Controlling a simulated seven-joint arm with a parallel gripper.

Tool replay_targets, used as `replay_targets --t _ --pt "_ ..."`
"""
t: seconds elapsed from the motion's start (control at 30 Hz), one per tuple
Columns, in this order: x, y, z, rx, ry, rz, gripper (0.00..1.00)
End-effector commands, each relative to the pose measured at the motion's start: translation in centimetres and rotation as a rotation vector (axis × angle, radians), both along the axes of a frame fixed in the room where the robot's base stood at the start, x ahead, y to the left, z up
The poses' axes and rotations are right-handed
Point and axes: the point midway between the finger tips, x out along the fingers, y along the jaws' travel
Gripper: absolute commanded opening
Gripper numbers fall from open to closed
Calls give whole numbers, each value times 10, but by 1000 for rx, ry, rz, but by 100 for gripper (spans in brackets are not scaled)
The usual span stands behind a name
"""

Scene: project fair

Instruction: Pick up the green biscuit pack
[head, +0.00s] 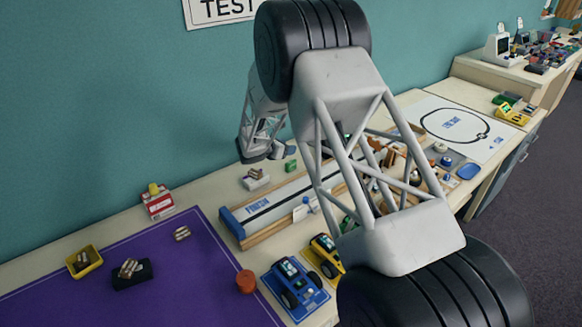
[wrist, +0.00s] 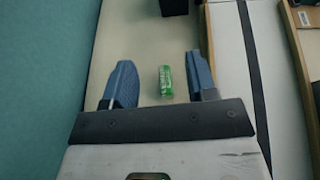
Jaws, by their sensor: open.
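The green biscuit pack (wrist: 166,81) is a small bright green packet with pale lettering. In the wrist view it lies on the cream tabletop between the two blue fingers of my gripper (wrist: 160,66), nearer the right finger. The fingers are open, with a visible gap on each side of the pack. In the head view a small green item (head: 291,166), which looks like the same pack, sits on the table by the wall, just right of my gripper (head: 262,154). The fingers are hard to make out there.
A track board marked FINISH (head: 262,205) with wooden edges lies close to the right of the pack. A dark block (wrist: 174,6) stands beyond the fingers. The teal wall (wrist: 40,80) is close on the left. A purple mat (head: 150,275) and model cars (head: 294,285) are nearer.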

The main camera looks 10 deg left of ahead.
Motion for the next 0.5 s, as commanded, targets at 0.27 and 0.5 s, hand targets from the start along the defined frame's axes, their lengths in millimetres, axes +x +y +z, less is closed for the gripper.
replay_targets --t 0.27,0.5 --pt "2 6 -5 -14 2 16 52" --pt "2 6 -7 -14 2 16 52"
